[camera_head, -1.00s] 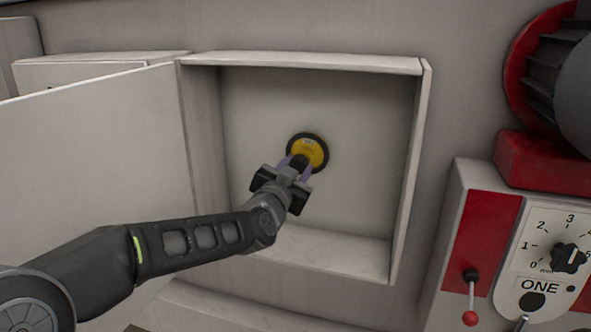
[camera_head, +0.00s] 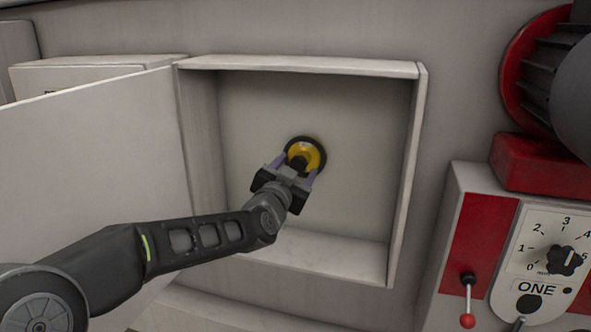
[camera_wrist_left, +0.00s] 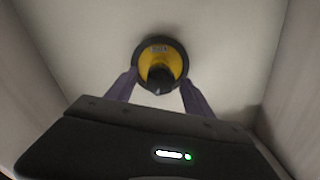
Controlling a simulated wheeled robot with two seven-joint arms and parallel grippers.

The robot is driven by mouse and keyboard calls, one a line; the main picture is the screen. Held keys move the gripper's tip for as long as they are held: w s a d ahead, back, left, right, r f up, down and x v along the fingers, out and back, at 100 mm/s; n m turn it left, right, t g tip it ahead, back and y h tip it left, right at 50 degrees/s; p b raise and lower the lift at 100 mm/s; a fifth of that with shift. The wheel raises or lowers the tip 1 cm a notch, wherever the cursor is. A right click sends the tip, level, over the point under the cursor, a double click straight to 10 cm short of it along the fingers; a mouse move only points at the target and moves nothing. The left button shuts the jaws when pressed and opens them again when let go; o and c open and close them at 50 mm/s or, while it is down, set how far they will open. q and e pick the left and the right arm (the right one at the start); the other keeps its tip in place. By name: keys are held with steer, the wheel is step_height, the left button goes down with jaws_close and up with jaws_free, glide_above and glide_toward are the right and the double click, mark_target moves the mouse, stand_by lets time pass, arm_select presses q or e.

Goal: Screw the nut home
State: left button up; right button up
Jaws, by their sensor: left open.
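A round yellow disc with a black rim (camera_head: 318,153) is mounted on the back wall of an open recess. It also shows in the left wrist view (camera_wrist_left: 179,60). A dark nut-like piece (camera_wrist_left: 160,77) sticks out from its centre. My left gripper (camera_head: 296,167) is in the recess in front of the disc. Its two purple fingers are spread, one on each side of the dark piece, with a gap visible on both sides in the left wrist view (camera_wrist_left: 158,82). How far the piece is screwed on cannot be told. My right gripper is not in view.
The pale recess frame (camera_head: 421,150) surrounds my gripper, with side walls, a top edge and a lower ledge. An open door (camera_head: 90,150) stands at the left. A red and white control box (camera_head: 484,230) with a lever and dial stands at the right.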

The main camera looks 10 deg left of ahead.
arm_select(q)
steer(key=shift+s, duration=0.1)
steer(key=s+b, duration=0.1)
steer(key=s, duration=0.6)
steer(key=shift+s+a, duration=0.2)
steer(key=shift+s, duration=0.1)
steer(key=shift+a, duration=0.1)
steer(key=shift+c, duration=0.5)
